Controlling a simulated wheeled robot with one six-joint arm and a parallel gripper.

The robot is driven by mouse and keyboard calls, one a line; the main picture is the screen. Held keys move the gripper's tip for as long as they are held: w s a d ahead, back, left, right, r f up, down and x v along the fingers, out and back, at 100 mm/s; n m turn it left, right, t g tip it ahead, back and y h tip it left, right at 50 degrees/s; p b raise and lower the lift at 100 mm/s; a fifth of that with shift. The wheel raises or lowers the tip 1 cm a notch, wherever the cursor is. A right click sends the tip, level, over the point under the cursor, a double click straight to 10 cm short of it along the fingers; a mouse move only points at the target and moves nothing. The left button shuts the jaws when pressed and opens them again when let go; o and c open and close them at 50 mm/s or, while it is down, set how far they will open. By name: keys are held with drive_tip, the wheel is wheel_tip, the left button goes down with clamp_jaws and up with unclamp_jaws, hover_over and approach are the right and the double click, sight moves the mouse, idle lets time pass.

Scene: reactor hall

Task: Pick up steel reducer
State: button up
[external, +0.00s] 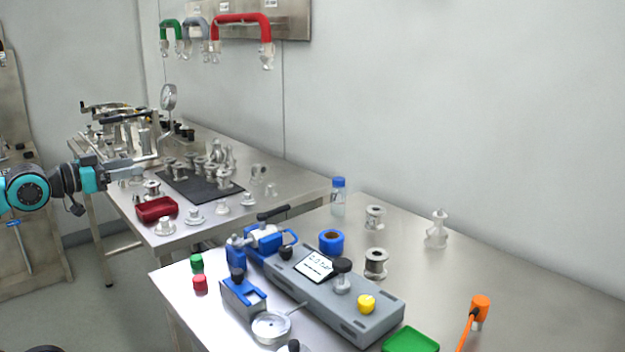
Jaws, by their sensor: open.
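Several small steel fittings stand on the back-left steel table, some on a black mat (205,190) and some along the front edge. I cannot tell for sure which one is the steel reducer. Flanged, tapering steel pieces stand near the front edge, one at the left (165,226), one beside it (194,216) and one further right (222,208). My gripper (146,166) reaches in from the left above the table's left part, open, pointing right. No fitting is visible between its fingers. It partly hides the pieces behind it.
A red tray (157,209) sits at the table's front left. A dial gauge (169,97) on a stand rises behind the gripper. The nearer table holds a grey-blue fixture (330,295), a blue-capped bottle (338,197) and spools. Coloured handles (240,19) hang on the wall.

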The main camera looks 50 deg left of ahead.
drive_tip(key=shift+o, duration=0.7)
